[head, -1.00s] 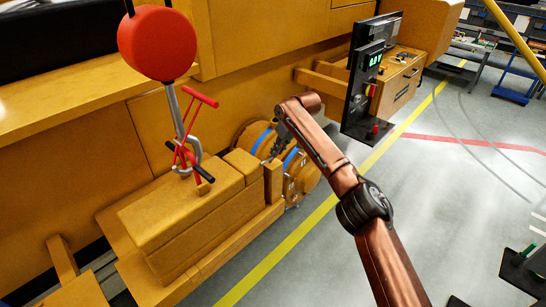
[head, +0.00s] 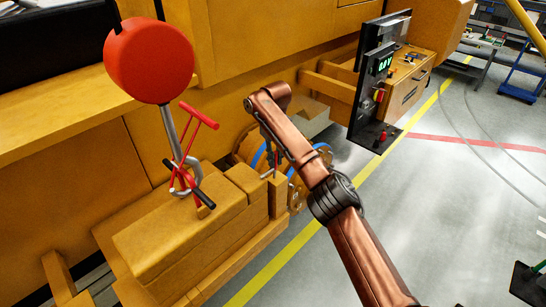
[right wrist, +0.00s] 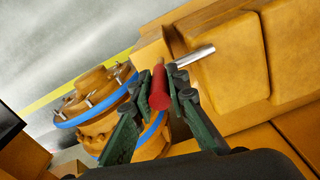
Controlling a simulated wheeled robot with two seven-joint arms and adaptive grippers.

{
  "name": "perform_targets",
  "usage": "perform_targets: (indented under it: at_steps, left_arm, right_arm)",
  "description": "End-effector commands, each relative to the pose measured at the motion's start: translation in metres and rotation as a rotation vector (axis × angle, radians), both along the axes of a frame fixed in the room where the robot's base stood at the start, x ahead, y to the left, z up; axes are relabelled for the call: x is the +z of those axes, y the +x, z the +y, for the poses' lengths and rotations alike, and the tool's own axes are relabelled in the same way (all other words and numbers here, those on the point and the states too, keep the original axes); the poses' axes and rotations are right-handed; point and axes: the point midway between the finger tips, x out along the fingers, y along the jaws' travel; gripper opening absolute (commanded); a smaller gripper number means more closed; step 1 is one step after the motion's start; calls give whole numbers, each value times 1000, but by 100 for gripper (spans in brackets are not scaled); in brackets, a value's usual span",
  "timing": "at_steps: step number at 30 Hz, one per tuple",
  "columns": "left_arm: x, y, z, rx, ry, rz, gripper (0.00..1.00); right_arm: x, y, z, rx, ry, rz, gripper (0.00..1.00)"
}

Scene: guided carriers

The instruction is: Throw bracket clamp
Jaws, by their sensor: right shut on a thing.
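The bracket clamp shows in the right wrist view as a red handle (right wrist: 160,90) with a bare metal rod (right wrist: 196,56) beside it, next to a yellow block. My right gripper (right wrist: 164,92) has its green fingers closed on the red handle. In the head view my right gripper (head: 273,164) is small and reaches down beside the yellow block, in front of the blue-banded drum; the clamp there is mostly hidden by my fingers. My left gripper is not in view.
A yellow drum with blue bands (head: 295,165) stands close beside the gripper. A black panel with a green display (head: 378,85) stands at the right.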

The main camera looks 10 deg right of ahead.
Motion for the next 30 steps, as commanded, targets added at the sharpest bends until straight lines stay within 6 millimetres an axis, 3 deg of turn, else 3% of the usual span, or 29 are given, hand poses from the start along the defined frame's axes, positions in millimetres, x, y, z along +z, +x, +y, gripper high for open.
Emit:
perform_targets:
  at_steps: [6,7,15,23,30]
  left_arm:
    - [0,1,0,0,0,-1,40]
    - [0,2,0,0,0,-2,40]
    - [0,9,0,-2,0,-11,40]
    - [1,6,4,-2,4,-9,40]
    - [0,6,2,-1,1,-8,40]
  right_arm:
    - [-2,0,1,0,7,-1,0]
    - [-2,0,0,0,8,-2,15]
    - [-1,0,0,-1,6,-3,32]
    - [1,0,0,0,5,-4,32]
    - [33,0,1,1,5,-6,32]
